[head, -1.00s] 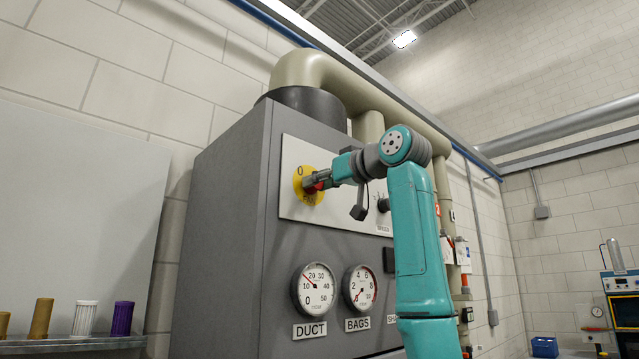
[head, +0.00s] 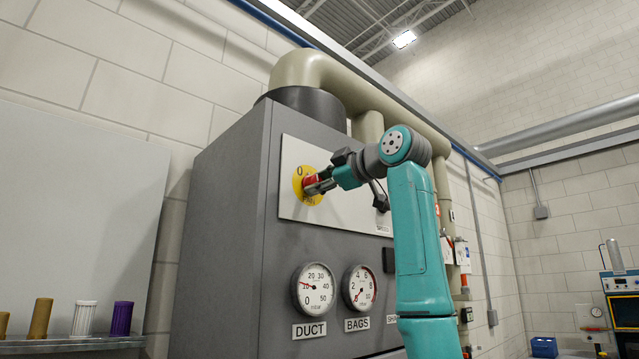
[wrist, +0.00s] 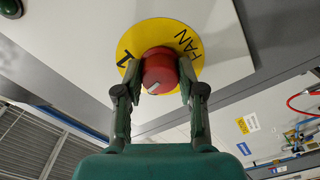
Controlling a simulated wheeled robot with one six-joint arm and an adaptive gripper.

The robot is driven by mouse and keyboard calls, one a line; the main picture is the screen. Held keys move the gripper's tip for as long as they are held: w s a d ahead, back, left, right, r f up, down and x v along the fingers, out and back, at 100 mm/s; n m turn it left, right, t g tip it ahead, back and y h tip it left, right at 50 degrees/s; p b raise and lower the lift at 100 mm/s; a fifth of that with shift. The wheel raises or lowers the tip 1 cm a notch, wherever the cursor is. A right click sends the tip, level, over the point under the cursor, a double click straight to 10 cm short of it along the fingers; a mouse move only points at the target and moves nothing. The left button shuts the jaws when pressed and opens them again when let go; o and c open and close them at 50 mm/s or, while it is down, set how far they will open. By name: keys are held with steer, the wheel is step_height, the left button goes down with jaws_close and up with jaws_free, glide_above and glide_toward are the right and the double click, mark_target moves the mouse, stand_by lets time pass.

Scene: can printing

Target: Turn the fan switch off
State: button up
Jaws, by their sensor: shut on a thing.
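The fan switch is a red knob (wrist: 160,70) on a yellow disc (wrist: 208,50) on the cabinet's pale panel. In the wrist view the disc reads FAN at upper right and 1 at left. The knob's white mark slants to the lower left, away from FAN. In the head view a 0 shows at the top of the yellow disc (head: 297,184). My gripper (wrist: 158,74) is shut on the red knob, one finger on each side. It also shows in the head view (head: 311,185), partly hiding the knob.
A DUCT gauge (head: 314,287) and a BAGS gauge (head: 359,287) sit below the panel on the grey cabinet (head: 220,240). A beige pipe (head: 320,75) runs over the top. A shelf (head: 70,344) with several cylinders stands at left.

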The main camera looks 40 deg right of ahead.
steer(key=n, duration=0.6)
steer(key=shift+n, duration=0.4)
stand_by(0.4)
steer(key=o, duration=1.1)
steer(key=shift+o, duration=0.2)
steer(key=s, duration=1.2)
steer(key=shift+d, duration=0.2)
